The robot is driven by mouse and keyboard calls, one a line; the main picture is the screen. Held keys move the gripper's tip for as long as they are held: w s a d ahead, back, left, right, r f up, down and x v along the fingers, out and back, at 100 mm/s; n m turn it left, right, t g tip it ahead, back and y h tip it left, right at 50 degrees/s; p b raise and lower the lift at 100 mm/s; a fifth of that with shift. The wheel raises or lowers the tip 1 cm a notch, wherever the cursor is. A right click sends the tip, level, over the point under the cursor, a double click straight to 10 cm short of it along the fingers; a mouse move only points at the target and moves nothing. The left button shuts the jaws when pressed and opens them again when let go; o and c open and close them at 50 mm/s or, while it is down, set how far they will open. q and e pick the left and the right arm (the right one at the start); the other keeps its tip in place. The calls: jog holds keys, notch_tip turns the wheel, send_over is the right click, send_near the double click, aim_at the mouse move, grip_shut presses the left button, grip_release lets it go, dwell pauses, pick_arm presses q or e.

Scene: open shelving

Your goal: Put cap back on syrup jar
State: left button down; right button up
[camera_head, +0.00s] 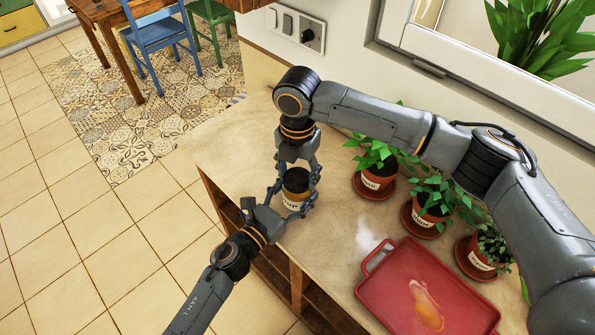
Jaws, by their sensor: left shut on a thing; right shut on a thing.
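The syrup jar (294,200) has a pale label and amber contents. It is upright near the left end of the counter. The dark cap (296,179) is at the top of the jar; I cannot tell whether it is seated or slightly above the rim. My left gripper (292,208) comes in from the lower left and is shut around the jar's body. My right gripper (297,176) points down from above and is shut on the cap. The fingers hide parts of the jar and the cap's edges.
A red tray (390,305) with an amber spill lies on the counter (335,235) at lower right. Potted herbs (375,180) stand on saucers along the back, under my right arm. The counter's left edge drops to a tiled floor. Open shelves are below.

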jog(key=m, duration=1.2)
jog(key=shift+m, duration=0.4)
jog(key=m, duration=0.6)
jog(key=shift+a+f+m, duration=0.1)
jog(key=shift+m, duration=0.3)
jog(key=m, duration=0.4)
jog(key=o, duration=1.4)
jog(key=shift+c, duration=0.2)
notch_tip(320, 180, up, 12)
